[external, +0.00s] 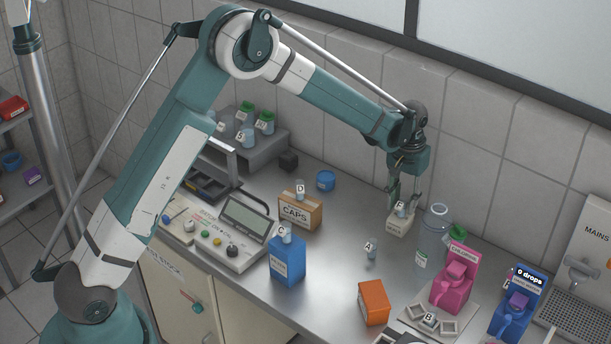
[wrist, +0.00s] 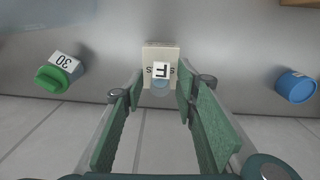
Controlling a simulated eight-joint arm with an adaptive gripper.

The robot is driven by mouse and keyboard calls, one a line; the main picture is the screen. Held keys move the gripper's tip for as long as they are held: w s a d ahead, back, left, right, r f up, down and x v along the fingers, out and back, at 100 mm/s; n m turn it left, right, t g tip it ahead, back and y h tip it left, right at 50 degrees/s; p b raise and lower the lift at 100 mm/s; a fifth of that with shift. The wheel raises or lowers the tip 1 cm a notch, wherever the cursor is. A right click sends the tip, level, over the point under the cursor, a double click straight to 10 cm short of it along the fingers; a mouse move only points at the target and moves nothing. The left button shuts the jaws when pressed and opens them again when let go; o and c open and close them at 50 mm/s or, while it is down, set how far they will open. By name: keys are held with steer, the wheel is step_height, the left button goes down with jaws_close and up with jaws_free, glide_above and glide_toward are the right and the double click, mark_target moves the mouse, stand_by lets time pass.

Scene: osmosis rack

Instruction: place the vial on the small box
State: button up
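A small clear vial labelled F (external: 401,209) stands upright on a small cream box (external: 399,224) near the back wall. In the wrist view the vial (wrist: 161,74) sits on the box (wrist: 150,53), ahead of the fingertips. My gripper (external: 403,200) points down over the vial. Its two fingers (wrist: 160,84) are open, one on each side, with a gap visible to the vial. Other lettered vials are A (external: 371,250) on the bare counter, C (external: 285,235) on a blue box and D (external: 300,192) on a cardboard CAPS box.
A blue cup (external: 326,180) is to the left. An orange box (external: 374,303) and pink dispenser (external: 455,280) stand toward the front. The counter between CAPS box and cream box is clear.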

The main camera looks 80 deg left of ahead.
mark_target(403, 201)
step_height(403, 201, up, 12)
steer(key=shift+f, duration=0.15)
stand_by(0.4)
steer(key=shift+s, duration=0.1)
stand_by(0.5)
steer(key=shift+d, duration=0.1)
steer(key=s+d+r+m+t, duration=0.15)
steer(key=s+d+r, duration=0.25)
steer(key=d+r, duration=0.4)
steer(key=s+d+r+m+t+y, duration=0.15)
steer(key=s+d+r, duration=0.3)
steer(key=d, duration=0.65)
steer(key=s+d+r+m+h, duration=0.15)
steer(key=s+d+r, duration=0.25)
steer(key=d+r, duration=0.4)
steer(key=s+d+f+m+t, duration=0.2)
steer(key=s+d, duration=0.8)
steer(key=s, duration=0.3)
steer(key=s+d+f+m+t, duration=0.1)
steer(key=s+d+m+t, duration=0.1)
steer(key=s+d, duration=0.9)
steer(key=shift+s+d+f+m, duration=0.3)
steer(key=shift+s+m, duration=0.35)
steer(key=shift+s, duration=0.4)
